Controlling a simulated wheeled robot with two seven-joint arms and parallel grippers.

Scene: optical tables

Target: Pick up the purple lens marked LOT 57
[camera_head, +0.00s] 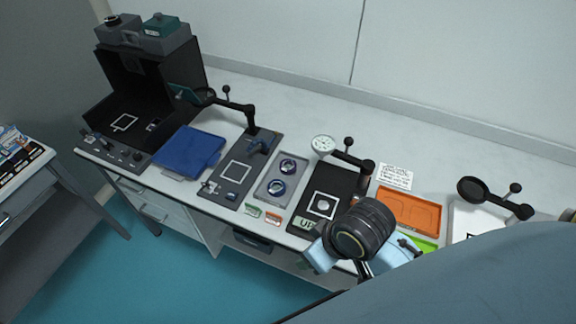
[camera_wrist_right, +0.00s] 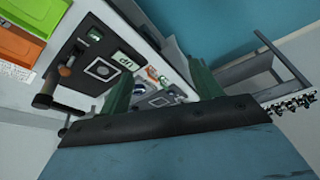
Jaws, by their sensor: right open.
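Two dark ring-mounted lenses, the far one (camera_head: 288,166) and the near one (camera_head: 277,188), lie in a grey tray (camera_head: 264,191) at the middle of the bench. Both look blue-violet at this size, and no LOT marking can be read. The lenses also show small in the right wrist view (camera_wrist_right: 139,91), partly beside a finger. My right gripper (camera_wrist_right: 160,70) is open and empty, its two green fingers apart. In the head view, its wrist is right of the tray, over the bench's front edge, and its fingertips are hidden. My left gripper is not in view.
Small green and orange labels (camera_head: 273,218) lie before the tray. Orange (camera_head: 408,212) and green trays lie right. The back strip is clear.

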